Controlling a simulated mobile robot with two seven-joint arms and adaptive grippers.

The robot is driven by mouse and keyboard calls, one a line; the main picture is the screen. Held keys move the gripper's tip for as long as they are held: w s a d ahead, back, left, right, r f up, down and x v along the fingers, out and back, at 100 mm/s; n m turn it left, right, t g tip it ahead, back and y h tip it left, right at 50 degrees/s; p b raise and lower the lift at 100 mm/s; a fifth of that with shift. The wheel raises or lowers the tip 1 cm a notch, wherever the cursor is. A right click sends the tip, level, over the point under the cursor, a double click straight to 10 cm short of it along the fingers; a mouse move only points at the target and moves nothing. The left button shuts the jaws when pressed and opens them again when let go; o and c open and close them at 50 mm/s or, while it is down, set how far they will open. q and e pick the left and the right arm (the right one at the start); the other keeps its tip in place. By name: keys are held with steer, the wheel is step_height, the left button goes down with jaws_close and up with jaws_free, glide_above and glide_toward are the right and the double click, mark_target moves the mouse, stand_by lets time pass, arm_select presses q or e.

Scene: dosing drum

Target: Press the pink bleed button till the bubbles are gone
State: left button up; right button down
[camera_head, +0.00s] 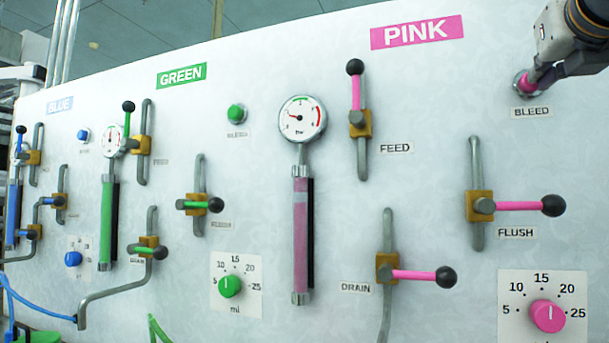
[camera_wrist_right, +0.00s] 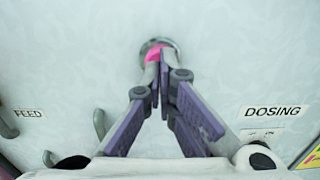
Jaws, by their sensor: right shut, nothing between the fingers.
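The pink bleed button (camera_head: 522,85) sits in a metal collar at the upper right of the panel, above the BLEED label. My right gripper (camera_head: 538,76) is shut and empty, with its fingertips at the button, covering part of it. In the right wrist view the closed fingers (camera_wrist_right: 160,78) reach up to the pink button (camera_wrist_right: 153,52) and seem to touch it; how far it is pressed I cannot tell. The pink sight tube (camera_head: 300,235) holds pink liquid with a paler band near its top. Single bubbles cannot be made out. My left gripper is out of view.
The pink gauge (camera_head: 302,119) stands above the tube. The pink feed lever (camera_head: 356,90) points up; the flush lever (camera_head: 518,206) and drain lever (camera_head: 413,275) point right. A pink dial (camera_head: 547,315) is at lower right. Green and blue stations lie left.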

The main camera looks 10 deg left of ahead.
steer(key=shift+w, duration=0.1)
stand_by(0.5)
steer(key=shift+w+d, duration=0.15)
steer(key=shift+w, duration=0.5)
steer(key=shift+v, duration=0.85)
steer(key=v, duration=0.8)
steer(key=shift+d, duration=0.1)
